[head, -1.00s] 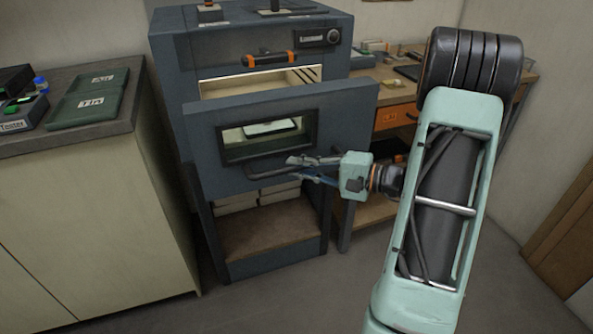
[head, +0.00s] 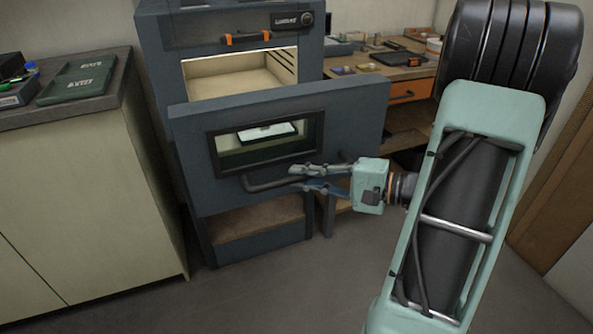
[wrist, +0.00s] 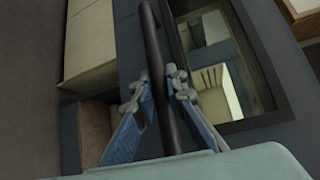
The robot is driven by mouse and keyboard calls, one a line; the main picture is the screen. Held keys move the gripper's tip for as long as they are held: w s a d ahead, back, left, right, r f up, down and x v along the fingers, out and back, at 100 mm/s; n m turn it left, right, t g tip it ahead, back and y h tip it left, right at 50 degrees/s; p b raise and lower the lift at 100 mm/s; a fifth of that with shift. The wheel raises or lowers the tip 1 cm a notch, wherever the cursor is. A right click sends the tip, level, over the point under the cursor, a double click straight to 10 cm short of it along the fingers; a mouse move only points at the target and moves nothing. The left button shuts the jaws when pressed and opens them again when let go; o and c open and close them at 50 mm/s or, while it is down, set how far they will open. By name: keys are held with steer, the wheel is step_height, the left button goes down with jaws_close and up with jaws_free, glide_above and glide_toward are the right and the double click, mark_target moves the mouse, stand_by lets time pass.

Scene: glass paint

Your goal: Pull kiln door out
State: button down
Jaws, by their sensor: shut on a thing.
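The kiln door (head: 355,125) is a dark blue-grey panel with a framed window (head: 268,142) and a dark bar handle (head: 262,184) across its lower front. The door stands out in front of the kiln body (head: 160,60), with the lit chamber (head: 240,76) showing above it. My gripper (head: 306,179) is shut on the handle near its middle. In the wrist view the handle (wrist: 152,40) runs between the two fingers (wrist: 156,90), with the window (wrist: 215,65) beside it. Through the window a pale flat piece (head: 267,132) on a dark support shows.
A wooden workbench (head: 400,70) with an orange-fronted drawer (head: 410,91) stands behind the door on the right. Grey floor (head: 250,295) in front is clear.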

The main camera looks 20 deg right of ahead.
steer(key=shift+s, duration=1.6)
steer(key=c, duration=1.9)
jaws_free()
steer(key=shift+c, duration=0.2)
steer(key=v, duration=1.2)
